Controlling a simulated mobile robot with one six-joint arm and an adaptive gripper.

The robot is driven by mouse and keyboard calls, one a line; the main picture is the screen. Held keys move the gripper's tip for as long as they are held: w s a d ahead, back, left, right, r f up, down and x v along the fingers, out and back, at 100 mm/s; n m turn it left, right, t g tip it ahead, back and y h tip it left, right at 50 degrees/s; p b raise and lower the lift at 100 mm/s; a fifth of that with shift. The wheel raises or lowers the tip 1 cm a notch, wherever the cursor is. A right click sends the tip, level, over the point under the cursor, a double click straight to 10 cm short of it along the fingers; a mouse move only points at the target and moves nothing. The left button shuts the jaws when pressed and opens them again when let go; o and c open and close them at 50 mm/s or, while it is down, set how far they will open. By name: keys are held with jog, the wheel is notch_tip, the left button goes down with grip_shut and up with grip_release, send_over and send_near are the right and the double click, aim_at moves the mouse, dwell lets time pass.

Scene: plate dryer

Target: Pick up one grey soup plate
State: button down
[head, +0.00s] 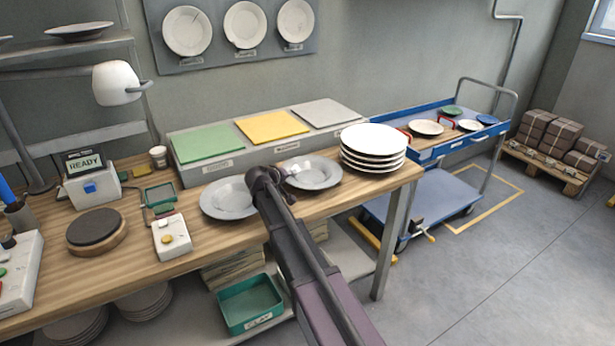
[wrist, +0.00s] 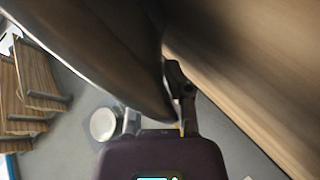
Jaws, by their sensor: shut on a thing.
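Two grey soup plates show on the wooden bench in the head view: a left one (head: 226,199) and a right one (head: 316,174). My gripper (head: 263,178) is between them, at the right rim of the left plate. In the wrist view a large grey plate (wrist: 105,45) fills the upper left, its rim between my fingers (wrist: 157,100). My gripper is shut on this plate, which looks like the left one. My arm hides part of the scene, and I cannot tell whether the held plate is clear of the bench.
A stack of white plates (head: 373,142) stands at the bench's right end. Green (head: 206,143), yellow (head: 271,127) and grey (head: 325,112) panels lie behind the plates. A control box (head: 171,237) is at the left. A blue cart (head: 440,195) stands to the right.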

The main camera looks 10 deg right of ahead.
notch_tip(320, 180, up, 10)
jog(key=p, duration=1)
dwell(0.8)
